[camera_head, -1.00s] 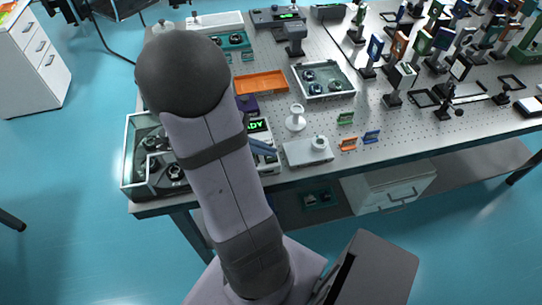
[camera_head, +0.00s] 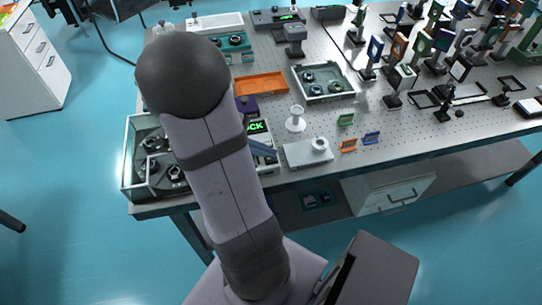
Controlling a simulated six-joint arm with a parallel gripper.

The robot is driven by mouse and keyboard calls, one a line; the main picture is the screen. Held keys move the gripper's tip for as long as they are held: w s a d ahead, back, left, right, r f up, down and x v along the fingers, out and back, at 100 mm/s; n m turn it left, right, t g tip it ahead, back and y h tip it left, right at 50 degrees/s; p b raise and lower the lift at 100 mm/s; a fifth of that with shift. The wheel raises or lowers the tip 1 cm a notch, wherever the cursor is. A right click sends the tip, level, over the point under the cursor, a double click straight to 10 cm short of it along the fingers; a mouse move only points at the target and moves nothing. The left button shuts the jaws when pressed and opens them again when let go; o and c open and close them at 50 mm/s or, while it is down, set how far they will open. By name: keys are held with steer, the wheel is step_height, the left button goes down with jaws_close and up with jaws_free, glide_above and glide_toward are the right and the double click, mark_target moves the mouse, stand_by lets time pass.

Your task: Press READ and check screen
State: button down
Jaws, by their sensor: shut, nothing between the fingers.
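A light-coloured instrument (camera_head: 266,161) stands near the front edge of the table, partly hidden behind my arm. Its small dark screen (camera_head: 257,127) shows green letters, of which only the end, looking like "CK", can be seen. A blue-grey bar (camera_head: 262,147) crosses the instrument just below the screen; I cannot tell whether it is part of it. The READ button cannot be made out. My arm covers the left part of the instrument, and my gripper is hidden behind the arm, so its contact with the instrument cannot be seen.
A white plate with a ring-shaped part (camera_head: 308,152) lies right of the instrument, with a white stand (camera_head: 296,119) behind it. An open glass-walled box (camera_head: 150,180) is at the left. An orange tray (camera_head: 261,84) lies farther back. Several mounted optics fill the right side.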

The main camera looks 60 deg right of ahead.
mark_target(266, 159)
steer(key=shift+r+p, duration=0.4)
steer(key=shift+r, duration=0.2)
step_height(266, 159, up, 5)
steer(key=p, duration=0.4)
stand_by(0.9)
